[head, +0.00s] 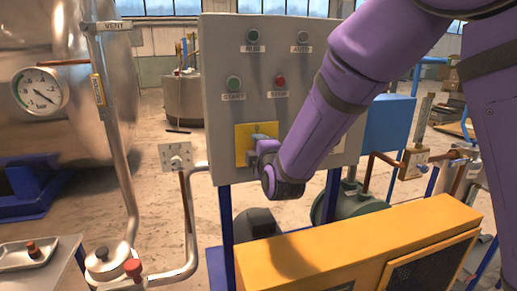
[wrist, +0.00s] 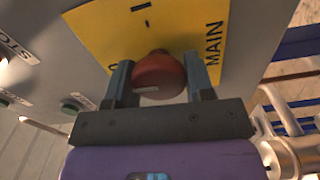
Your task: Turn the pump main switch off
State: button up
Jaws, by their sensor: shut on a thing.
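The main switch is a red knob (wrist: 158,77) on a yellow plate (wrist: 105,28) marked MAIN. A small pale mark shows on the knob's near side. In the head view the yellow plate (head: 243,131) is on the lower part of the grey control panel (head: 222,60), and my arm hides the knob. My gripper (wrist: 160,80) is shut on the knob, with one dark finger on each side of it. In the head view my gripper (head: 262,146) is at the plate. The knob's exact setting is hard to read.
Above the plate are a green START button (head: 234,83) and a red STOP button (head: 280,81). A yellow cabinet (head: 350,245) stands below and in front of the panel. A pipe with a small dial box (head: 176,157) is to the left. A pressure gauge (head: 40,89) is at far left.

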jog(key=shift+n, duration=0.5)
jog(key=o, duration=0.9)
jog(key=shift+c, duration=0.2)
jog(key=shift+s, duration=0.1)
jog(key=v, duration=1)
jog(key=shift+s, duration=0.35)
jog(key=shift+d, duration=0.1)
